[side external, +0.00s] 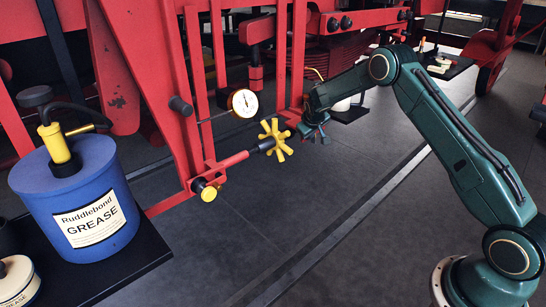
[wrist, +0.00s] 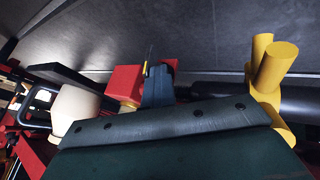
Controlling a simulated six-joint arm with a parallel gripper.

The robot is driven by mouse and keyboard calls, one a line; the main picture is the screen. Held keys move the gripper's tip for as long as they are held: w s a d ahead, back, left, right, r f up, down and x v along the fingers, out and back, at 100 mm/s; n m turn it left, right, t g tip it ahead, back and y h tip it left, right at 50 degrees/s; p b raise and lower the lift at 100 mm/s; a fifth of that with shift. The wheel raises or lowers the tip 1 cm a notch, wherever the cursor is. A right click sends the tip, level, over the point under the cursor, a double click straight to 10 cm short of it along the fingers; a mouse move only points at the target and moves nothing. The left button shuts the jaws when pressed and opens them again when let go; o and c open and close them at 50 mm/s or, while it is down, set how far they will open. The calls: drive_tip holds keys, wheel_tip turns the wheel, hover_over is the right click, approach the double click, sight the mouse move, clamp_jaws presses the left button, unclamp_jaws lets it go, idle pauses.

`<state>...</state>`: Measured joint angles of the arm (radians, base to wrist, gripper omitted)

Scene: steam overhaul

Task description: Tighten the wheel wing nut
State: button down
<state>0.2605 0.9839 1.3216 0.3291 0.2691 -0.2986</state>
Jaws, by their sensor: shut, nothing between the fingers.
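The yellow wheel wing nut (side external: 275,140) has several stubby arms around a hub. It sits at the end of a dark shaft (side external: 262,147) that continues from a red rod. My gripper (side external: 318,134) is just right of the nut, pointing down, shut and empty. It seems apart from the nut, but the side view does not settle whether they touch. In the wrist view, yellow arms of the nut (wrist: 268,85) show at the right, with the dark shaft behind them. A dark blue finger of my gripper (wrist: 157,86) shows near the middle; its tip is hard to make out.
A dial gauge (side external: 243,103) stands above and left of the nut, close to red frame bars (side external: 190,100). A blue grease drum (side external: 75,195) stands on a black shelf at left. A cream container (wrist: 76,108) shows in the wrist view. The floor below is clear.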

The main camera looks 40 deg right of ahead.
drive_tip(key=shift+d+r, duration=0.3)
drive_tip(key=shift+d, duration=0.45)
drive_tip(key=shift+r, duration=0.2)
drive_tip(key=v, duration=0.9)
drive_tip(key=shift+s+a, duration=0.15)
drive_tip(key=shift+a, duration=0.35)
drive_tip(key=shift+r, duration=0.15)
